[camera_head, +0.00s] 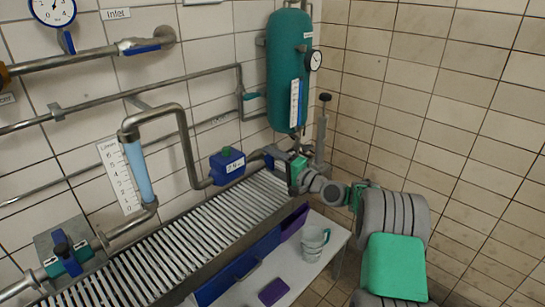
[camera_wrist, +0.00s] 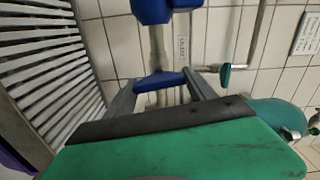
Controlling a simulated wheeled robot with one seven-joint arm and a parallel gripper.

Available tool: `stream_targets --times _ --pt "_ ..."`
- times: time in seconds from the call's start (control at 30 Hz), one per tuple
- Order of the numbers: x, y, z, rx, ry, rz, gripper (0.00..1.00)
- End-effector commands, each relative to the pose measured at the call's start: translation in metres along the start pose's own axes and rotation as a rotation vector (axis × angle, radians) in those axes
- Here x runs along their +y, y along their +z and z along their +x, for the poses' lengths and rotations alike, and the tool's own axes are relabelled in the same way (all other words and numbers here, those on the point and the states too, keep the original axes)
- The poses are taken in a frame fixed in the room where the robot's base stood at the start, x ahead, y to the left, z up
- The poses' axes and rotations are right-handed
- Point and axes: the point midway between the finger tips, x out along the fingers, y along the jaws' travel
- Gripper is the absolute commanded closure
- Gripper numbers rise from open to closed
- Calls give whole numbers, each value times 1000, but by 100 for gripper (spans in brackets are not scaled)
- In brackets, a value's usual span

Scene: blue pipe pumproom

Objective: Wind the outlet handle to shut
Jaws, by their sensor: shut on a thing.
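The blue outlet handle (camera_wrist: 160,81) sits on the grey pipe at the wall, and in the wrist view it lies between the two grey fingers of my gripper (camera_wrist: 158,84). My gripper is shut on it. In the head view my gripper (camera_head: 280,157) is at the right end of the pipe run, below the teal tank, and a bit of the blue handle (camera_head: 268,161) shows beside it. The fingers and green gripper body hide part of the handle and its valve. A small wall label (camera_wrist: 182,47) above it is too small to read surely.
A blue meter box (camera_head: 227,166) sits on the pipe just left of my gripper. The teal tank (camera_head: 286,75) with a gauge hangs above. A slatted metal grating (camera_head: 190,240) runs below the pipes. A teal-handled small valve (camera_wrist: 228,68) is close by on the right.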

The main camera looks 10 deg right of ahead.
Motion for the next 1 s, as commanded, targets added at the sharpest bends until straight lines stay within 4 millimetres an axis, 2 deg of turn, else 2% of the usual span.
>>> stream_targets --times 0.33,0.87,0.9,1.0 --pt "-1 0 0 0 0 152 77" --pt "0 0 0 -1 -1 182 77" --pt "0 0 0 -1 -1 182 34" --pt "0 0 0 0 -1 181 26"
